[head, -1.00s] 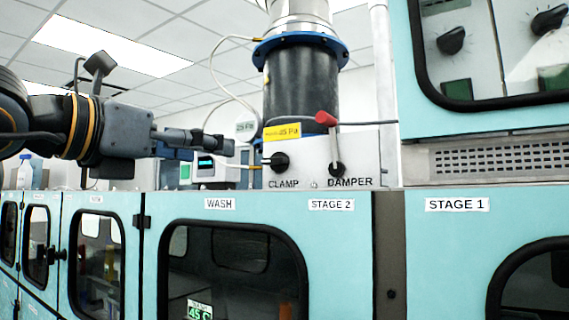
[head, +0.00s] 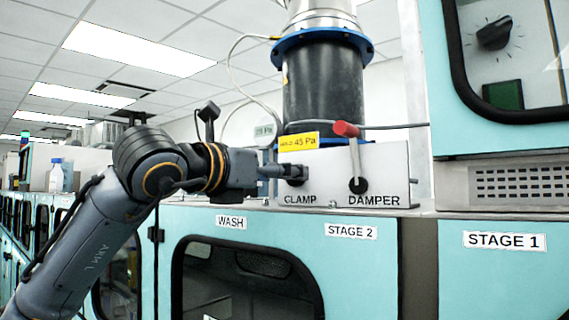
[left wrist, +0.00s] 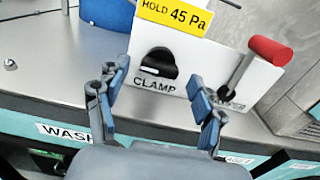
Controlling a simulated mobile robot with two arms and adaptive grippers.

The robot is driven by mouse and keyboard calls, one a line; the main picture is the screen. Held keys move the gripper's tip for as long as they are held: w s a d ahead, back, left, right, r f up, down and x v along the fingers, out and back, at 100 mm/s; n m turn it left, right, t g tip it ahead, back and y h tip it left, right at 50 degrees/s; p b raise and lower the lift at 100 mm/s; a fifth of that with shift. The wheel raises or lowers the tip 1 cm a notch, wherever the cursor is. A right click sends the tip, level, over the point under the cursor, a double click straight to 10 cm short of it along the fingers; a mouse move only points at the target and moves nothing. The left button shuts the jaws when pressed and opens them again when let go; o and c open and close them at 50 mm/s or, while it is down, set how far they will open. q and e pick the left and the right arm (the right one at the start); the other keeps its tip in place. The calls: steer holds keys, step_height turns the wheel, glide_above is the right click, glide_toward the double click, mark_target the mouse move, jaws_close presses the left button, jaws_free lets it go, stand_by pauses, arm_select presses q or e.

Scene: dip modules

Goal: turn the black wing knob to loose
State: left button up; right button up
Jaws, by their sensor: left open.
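The black wing knob (left wrist: 158,64) sits on the white panel above the word CLAMP. In the left wrist view its pale pointer mark is toward the left of the knob. In the head view the knob (head: 296,182) is partly hidden by my left gripper (head: 292,172). In the left wrist view my left gripper (left wrist: 158,88) is open, with its two blue-padded fingers apart, one on each side of the knob's line. The fingers appear short of the knob, with nothing between them. My right gripper is not in view.
A red-handled DAMPER lever (head: 346,130) stands right of the knob. A yellow 45 Pa label (head: 298,142) is above it, and a black duct (head: 322,90) rises behind. The panel stands on a teal cabinet (head: 360,270). The steel top left of the panel is fairly clear.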

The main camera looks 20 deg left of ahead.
arm_select(q)
steer(key=shift+w+d+r, duration=0.1)
steer(key=shift+w+d, duration=0.1)
steer(key=shift+w, duration=0.65)
steer(key=shift+d, duration=0.1)
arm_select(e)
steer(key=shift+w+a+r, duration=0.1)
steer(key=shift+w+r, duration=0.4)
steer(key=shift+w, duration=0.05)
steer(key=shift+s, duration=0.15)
arm_select(q)
steer(key=c, duration=1.1)
steer(key=shift+c, duration=0.2)
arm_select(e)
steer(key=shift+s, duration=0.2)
